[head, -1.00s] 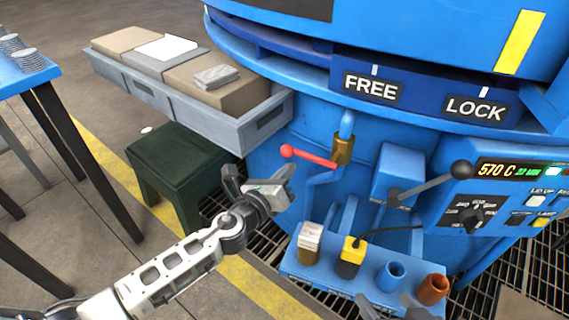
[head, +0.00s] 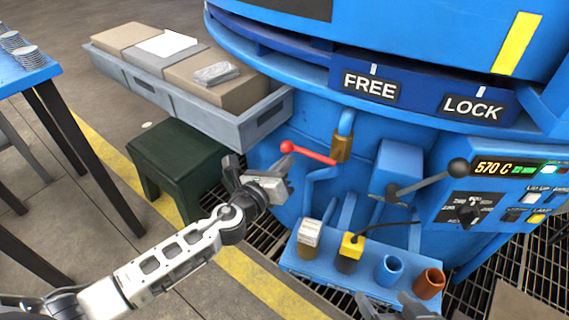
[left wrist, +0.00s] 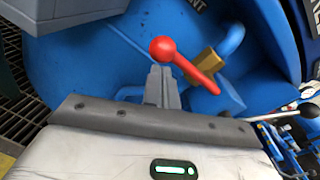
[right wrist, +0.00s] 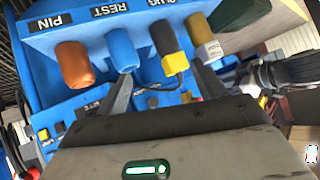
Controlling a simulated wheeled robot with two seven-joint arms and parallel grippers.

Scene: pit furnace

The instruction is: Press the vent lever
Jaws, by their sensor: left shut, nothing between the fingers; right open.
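A red lever with a ball end (head: 310,152) sticks out to the left from a brass valve (head: 342,147) on a blue pipe at the front of the furnace; I take it for the vent lever. My left gripper (head: 284,166) is shut and empty just below the ball. In the left wrist view the closed fingertips (left wrist: 160,72) lie just under the red ball (left wrist: 162,48); whether they touch is unclear. The red arm slants down right from the ball. My right gripper (head: 388,301) is open and empty at the bottom edge, in front of the tool shelf.
A grey lever with a black ball (head: 430,183) sits beside the control panel (head: 490,205). A grey bin with boxes (head: 225,128) and a dark green stool (head: 178,165) stand left of the lever.

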